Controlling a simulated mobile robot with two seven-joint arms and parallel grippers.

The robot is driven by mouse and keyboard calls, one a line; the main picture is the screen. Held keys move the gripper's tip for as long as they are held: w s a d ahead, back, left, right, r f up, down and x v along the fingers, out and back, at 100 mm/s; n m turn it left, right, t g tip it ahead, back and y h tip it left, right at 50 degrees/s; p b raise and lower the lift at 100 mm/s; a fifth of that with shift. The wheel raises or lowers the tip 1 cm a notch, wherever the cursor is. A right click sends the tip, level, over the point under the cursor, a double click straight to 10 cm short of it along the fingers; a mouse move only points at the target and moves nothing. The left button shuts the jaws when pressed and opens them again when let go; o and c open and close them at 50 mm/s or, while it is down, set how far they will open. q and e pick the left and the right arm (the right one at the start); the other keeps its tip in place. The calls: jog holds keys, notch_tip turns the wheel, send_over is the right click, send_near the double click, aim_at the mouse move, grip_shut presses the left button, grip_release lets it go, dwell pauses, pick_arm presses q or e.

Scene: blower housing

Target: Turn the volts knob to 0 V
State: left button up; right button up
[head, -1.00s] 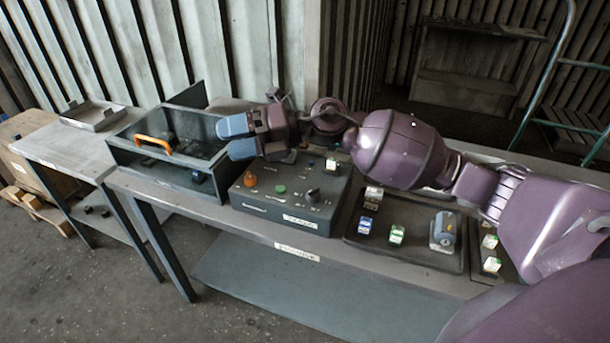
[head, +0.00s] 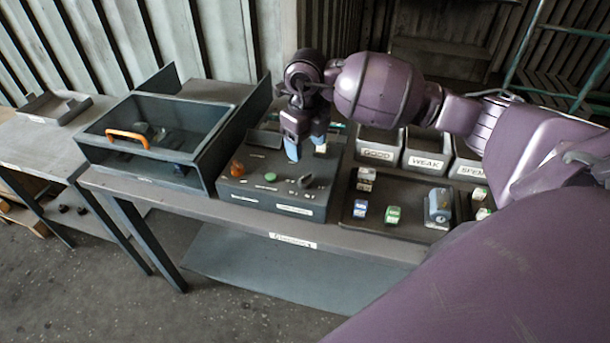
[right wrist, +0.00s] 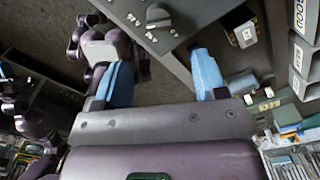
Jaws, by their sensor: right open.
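My right gripper (head: 304,150), with blue fingers, points down over the back part of the box, behind the knob. It is open and empty, and looks apart from the knob. In the right wrist view its fingers (right wrist: 161,80) are spread wide.
A clear-topped case (head: 190,172) with an orange handle (head: 127,136) stands left of the box.

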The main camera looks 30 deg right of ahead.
aim_at(306, 176)
notch_tip(306, 176, down, 10)
jog(key=shift+f+p, duration=0.15)
jog(key=shift+p, duration=0.4)
jog(key=c, duration=0.9)
